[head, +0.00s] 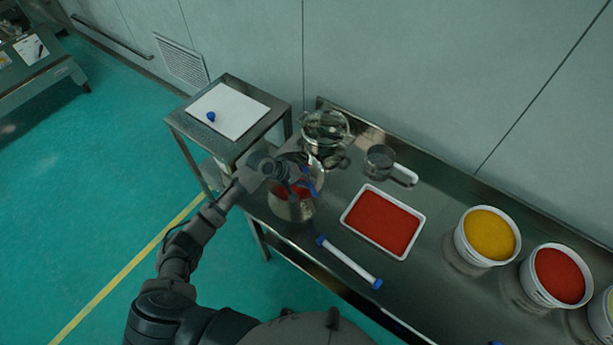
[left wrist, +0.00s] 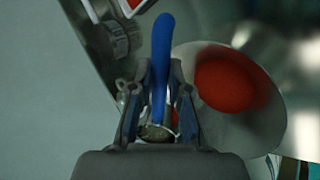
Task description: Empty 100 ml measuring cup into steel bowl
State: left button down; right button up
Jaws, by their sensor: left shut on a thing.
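The steel bowl (head: 296,211) stands near the left end of the steel table with red material in it. It also shows in the left wrist view (left wrist: 247,127), to the right of my gripper. My left gripper (head: 293,178) is over the bowl, shut on the blue-handled measuring cup (head: 311,186). In the left wrist view, the blue handle (left wrist: 162,60) stands between the fingers (left wrist: 159,115). A small round metal part shows low between them. The cup's inside is hidden, so I cannot tell what it holds. My right gripper is not in view.
A white tray (head: 422,219) of red material lies right of the bowl. Behind are a metal sieve device (head: 326,128) and a white-handled cup (head: 380,163). A blue-ended tube (head: 349,264) lies in front. Buckets (head: 487,237) stand right. A side table (head: 258,98) stands left.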

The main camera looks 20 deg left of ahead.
pick_arm(q)
jog(key=shift+r+g+y+p, duration=0.55)
jog(key=shift+y+p, duration=0.25)
jog(key=shift+p, duration=1.3)
jog(key=shift+w+d+r+y+p, duration=0.15)
jog(key=shift+d+r+y+p, duration=0.05)
jog(key=shift+y+p, duration=0.2)
jog(key=shift+a+f+g+y, duration=0.1)
jog(key=shift+f+g+y, duration=0.1)
jog(key=shift+g+y, duration=0.7)
jog(key=shift+y, duration=0.6)
